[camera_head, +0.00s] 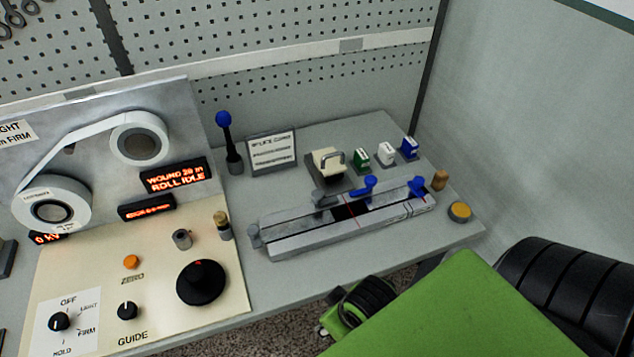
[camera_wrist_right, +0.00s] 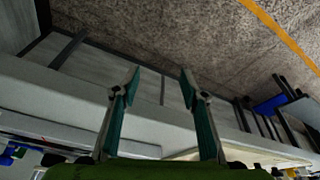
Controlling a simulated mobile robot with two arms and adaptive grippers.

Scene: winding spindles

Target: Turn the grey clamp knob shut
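A splicing block with pale metal rails (camera_head: 310,238) lies on the bench in the head view. A grey knob (camera_head: 254,236) sits at its left end, and a grey lever-like piece (camera_head: 322,197) stands behind its middle. I cannot tell which is the clamp knob, or whether it is open or shut. A blue lever (camera_head: 368,187) and a blue knob (camera_head: 417,186) sit further right on the block. My right gripper (camera_wrist_right: 160,78) is open and empty in the right wrist view, above the floor and apart from the block. My left gripper is not in view.
A winding panel (camera_head: 215,320) with reels and a black dial (camera_head: 201,282) stands left of the block. A blue-topped lever (camera_head: 225,120), a card (camera_head: 272,152), a tape dispenser (camera_head: 328,167) and small boxes stand behind. A yellow button (camera_head: 460,211) is at the right.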

